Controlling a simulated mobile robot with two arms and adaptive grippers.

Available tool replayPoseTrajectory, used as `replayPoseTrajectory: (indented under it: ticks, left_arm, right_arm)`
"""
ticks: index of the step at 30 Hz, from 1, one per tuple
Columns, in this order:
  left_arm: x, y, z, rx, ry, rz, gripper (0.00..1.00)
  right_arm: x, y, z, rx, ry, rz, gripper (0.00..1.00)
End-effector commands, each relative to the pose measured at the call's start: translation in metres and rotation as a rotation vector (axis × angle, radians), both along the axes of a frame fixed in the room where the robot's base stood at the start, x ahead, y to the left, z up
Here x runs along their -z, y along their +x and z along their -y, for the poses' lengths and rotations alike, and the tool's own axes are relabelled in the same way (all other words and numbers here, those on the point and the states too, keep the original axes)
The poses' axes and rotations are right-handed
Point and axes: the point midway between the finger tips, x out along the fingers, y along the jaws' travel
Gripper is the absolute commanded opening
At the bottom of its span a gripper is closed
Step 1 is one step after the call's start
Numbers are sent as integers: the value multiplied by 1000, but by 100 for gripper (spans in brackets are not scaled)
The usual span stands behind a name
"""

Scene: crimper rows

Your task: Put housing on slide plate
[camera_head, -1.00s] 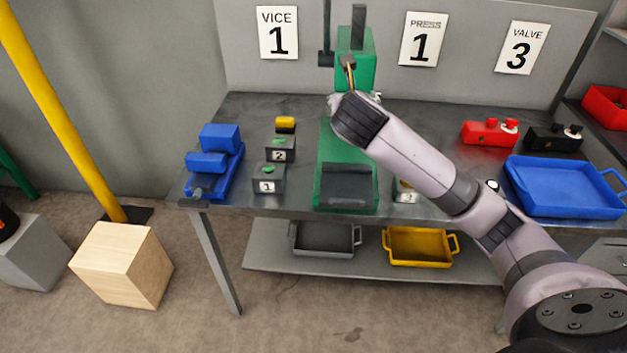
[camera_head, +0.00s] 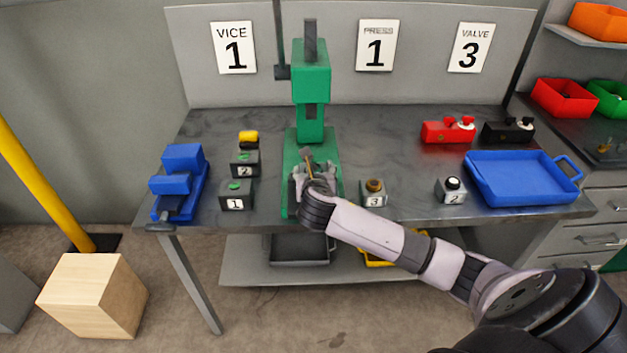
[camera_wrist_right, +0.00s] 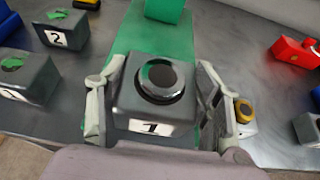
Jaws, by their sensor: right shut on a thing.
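In the head view my right gripper (camera_head: 313,178) is over the front part of the green press base (camera_head: 291,155); the housing is largely hidden there. The slide plate cannot be made out under the gripper and housing. Whether the housing touches the surface below is unclear. My left gripper is not in view.
Blocks 1 (camera_head: 236,195) and 2 (camera_head: 245,163) and a blue vice (camera_head: 180,187) stand left of the press (camera_head: 311,95). Block 3 (camera_head: 373,192), another block 2 (camera_head: 450,190) and a blue tray (camera_head: 520,180) stand right. Bare table lies behind block 3.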

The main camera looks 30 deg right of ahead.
Motion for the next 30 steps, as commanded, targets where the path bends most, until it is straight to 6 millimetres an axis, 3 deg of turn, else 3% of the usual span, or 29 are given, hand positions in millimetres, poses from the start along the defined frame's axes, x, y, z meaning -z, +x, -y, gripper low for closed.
replayPoseTrajectory:
  ticks: [6,17,18,26,30]
  left_arm:
    - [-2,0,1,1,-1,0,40]
    - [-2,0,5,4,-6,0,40]
    - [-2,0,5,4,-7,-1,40]
    - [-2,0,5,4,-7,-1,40]
    - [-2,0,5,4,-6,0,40]
  right_arm:
    - [28,0,0,-1,0,2,4]
    - [32,1,0,-1,-2,4,4]
    - [35,0,0,0,0,-1,61]
    - [35,0,0,0,0,-1,78]
    - [35,0,0,0,1,-1,80]
